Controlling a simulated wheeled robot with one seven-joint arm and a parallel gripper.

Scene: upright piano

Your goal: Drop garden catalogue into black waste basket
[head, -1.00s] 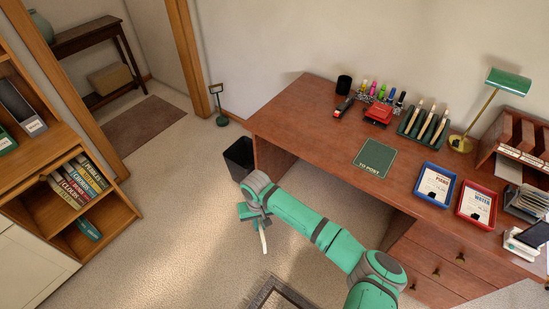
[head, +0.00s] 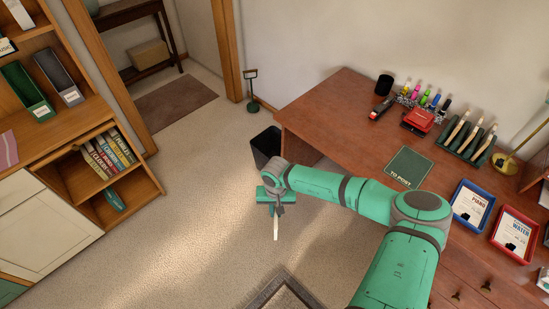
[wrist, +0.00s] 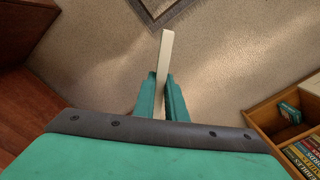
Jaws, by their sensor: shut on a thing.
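My gripper (head: 275,210) is shut on a thin, pale, flat thing seen edge-on, which I take to be the garden catalogue (head: 276,228); its cover cannot be read. It hangs below the jaws over the carpet. In the wrist view the catalogue (wrist: 167,48) sticks out between the two green fingers (wrist: 163,95). The black waste basket (head: 266,145) stands on the floor by the left end of the desk, just beyond my gripper in the head view. My wrist covers part of its lower front, and the basket does not show in the wrist view.
The wooden desk (head: 335,105) stands to the right, with a green mat (head: 409,166) and blue (head: 471,205) and red (head: 516,236) trays. A low bookcase (head: 140,185) stands at left. Carpet between them is clear, with a rug (head: 283,295) at the front.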

